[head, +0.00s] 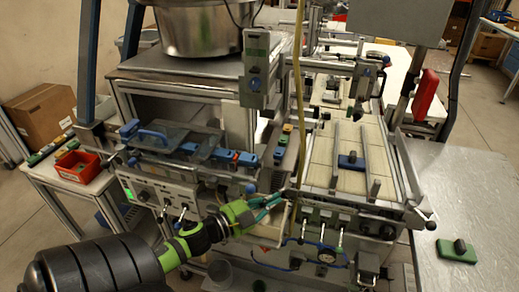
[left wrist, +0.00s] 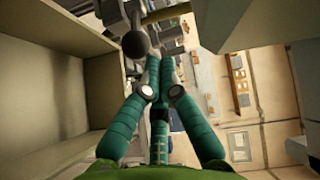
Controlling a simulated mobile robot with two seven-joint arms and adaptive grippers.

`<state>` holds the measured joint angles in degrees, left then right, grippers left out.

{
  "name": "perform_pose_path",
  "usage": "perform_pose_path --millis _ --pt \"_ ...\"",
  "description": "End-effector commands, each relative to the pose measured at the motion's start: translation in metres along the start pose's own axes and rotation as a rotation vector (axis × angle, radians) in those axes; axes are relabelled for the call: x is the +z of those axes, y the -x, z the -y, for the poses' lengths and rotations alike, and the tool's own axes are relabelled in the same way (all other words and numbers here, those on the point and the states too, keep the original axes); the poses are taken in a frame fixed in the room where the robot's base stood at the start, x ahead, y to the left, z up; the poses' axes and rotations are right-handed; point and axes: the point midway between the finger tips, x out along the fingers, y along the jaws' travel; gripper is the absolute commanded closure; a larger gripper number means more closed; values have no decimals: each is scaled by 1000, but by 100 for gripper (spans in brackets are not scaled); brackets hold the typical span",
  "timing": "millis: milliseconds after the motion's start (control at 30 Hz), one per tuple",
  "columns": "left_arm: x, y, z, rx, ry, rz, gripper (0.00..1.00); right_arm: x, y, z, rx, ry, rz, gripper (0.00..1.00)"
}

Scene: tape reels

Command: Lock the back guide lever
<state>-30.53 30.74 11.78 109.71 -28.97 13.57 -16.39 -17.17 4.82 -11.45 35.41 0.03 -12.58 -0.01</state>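My left gripper (head: 279,198) is at the front left corner of the reel machine, low beside the conveyor bed (head: 322,150). Its green fingers also show in the left wrist view (left wrist: 160,57), where their tips come together with nothing seen between them. A dark ball knob on a rod (left wrist: 135,45) is just left of the fingertips in that view; whether they touch it I cannot tell. Two upright guide rails (head: 335,157) run along the bed. I cannot tell for sure which lever is the back guide lever. My right gripper is not in view.
A large metal pot (head: 198,28) stands on the cabinet at the back left. A control panel (head: 160,192) with blue parts above it is left of my gripper. A red bin (head: 77,167) sits on the left side table. The right grey table (head: 465,185) is mostly clear.

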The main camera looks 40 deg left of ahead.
Motion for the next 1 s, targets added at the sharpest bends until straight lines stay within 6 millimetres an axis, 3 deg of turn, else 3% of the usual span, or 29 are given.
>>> perform_pose_path --millis 533,733,1000 --pt "-12 104 -4 9 5 -12 100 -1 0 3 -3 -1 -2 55" --pt "-14 119 -4 8 4 -15 100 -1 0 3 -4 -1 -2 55" --pt "-14 120 -4 8 4 -17 100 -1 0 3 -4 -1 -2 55"
